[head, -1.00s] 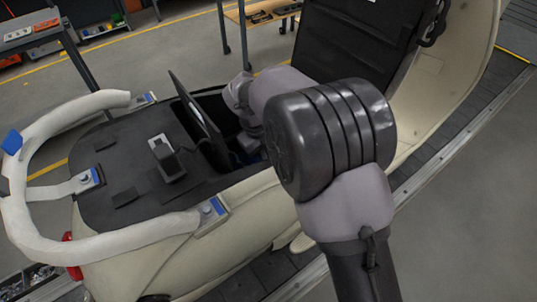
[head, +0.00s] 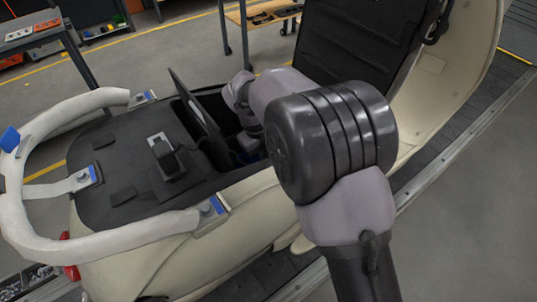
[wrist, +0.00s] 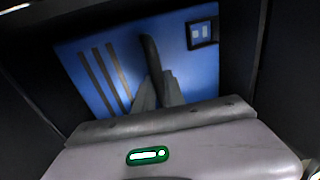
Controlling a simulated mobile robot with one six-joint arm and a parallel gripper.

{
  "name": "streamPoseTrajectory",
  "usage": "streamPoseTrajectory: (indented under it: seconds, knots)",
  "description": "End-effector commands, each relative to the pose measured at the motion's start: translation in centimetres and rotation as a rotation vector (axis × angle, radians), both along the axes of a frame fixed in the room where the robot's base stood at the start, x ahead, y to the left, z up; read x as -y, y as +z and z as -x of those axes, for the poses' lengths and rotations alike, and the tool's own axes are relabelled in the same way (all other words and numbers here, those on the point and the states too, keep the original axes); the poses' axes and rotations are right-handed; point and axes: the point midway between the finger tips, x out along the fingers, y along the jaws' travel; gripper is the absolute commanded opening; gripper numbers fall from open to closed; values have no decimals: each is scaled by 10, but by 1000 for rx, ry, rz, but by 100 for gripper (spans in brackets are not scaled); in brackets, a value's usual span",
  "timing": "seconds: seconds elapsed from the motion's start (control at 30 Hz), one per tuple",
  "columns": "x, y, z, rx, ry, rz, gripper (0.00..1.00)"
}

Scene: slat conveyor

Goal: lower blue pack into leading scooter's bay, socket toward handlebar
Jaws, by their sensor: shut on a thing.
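In the wrist view, the blue pack (wrist: 201,68) lies under my gripper (wrist: 157,85), which is shut on its black handle strap. A dark socket (wrist: 202,33) shows at the pack's upper right corner, and dark stripes run down its left part. Dark walls stand close around the pack, inside the bay of the cream scooter (head: 170,250). How deep it sits and whether it touches the walls cannot be told. In the head view, my wrist reaches into the bay and my arm hides most of the opening.
A thin black flap (head: 196,105) stands tilted at the bay's left side. A raised black panel (head: 355,45) on a cream shell stands behind my arm. The slat conveyor (head: 262,276) runs underneath. Workbenches and bins are at the back.

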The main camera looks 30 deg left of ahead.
Motion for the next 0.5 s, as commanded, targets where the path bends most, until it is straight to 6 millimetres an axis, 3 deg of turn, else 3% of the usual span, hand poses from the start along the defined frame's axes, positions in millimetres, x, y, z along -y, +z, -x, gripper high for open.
streamPoseTrajectory:
  seconds: [0.5]
  knots:
    - [-1, -8, -1, 2, 0, -2, 0]
